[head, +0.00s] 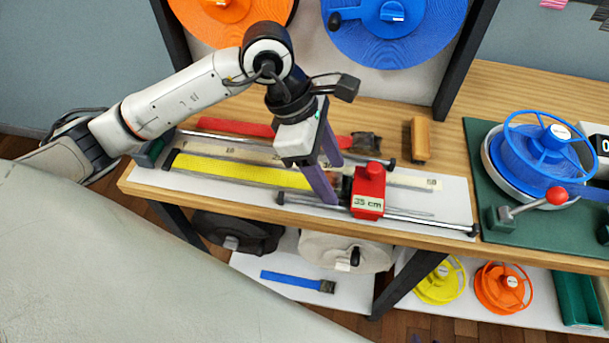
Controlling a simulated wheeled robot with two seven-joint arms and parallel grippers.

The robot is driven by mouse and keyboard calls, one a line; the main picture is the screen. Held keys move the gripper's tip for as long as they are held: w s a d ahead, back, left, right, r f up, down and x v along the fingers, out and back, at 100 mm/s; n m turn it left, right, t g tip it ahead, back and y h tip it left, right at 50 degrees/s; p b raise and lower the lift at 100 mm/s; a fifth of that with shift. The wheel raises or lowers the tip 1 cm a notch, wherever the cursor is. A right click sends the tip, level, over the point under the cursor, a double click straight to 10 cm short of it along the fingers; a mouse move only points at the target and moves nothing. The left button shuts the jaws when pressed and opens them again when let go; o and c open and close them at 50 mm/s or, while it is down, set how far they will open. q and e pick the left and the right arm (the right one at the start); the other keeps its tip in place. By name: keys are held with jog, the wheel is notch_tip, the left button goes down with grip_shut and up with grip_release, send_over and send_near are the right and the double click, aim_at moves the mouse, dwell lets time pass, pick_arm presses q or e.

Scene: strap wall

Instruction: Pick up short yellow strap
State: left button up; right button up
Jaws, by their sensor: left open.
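A short yellow strap (240,171) lies flat along the measuring board on the wooden bench. Its left end has a dark tip, and its right end runs behind my gripper's fingers. My left gripper (334,182) points down over the strap's right end. Its two purple fingers are apart, and I see nothing held between them. I cannot tell whether the fingers touch the strap. My right gripper is not in view.
A red block marked 35 cm (368,192) sits on the rails just right of the fingers. A red strap (236,127) lies behind the board. A blue reel (543,155) stands at right. Blue strap (291,281) lies on the lower shelf.

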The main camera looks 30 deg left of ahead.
pick_arm(q)
jog(key=shift+c, duration=0.3)
jog(key=c, duration=1.2)
jog(key=shift+o, duration=0.2)
jog(key=shift+r, duration=0.15)
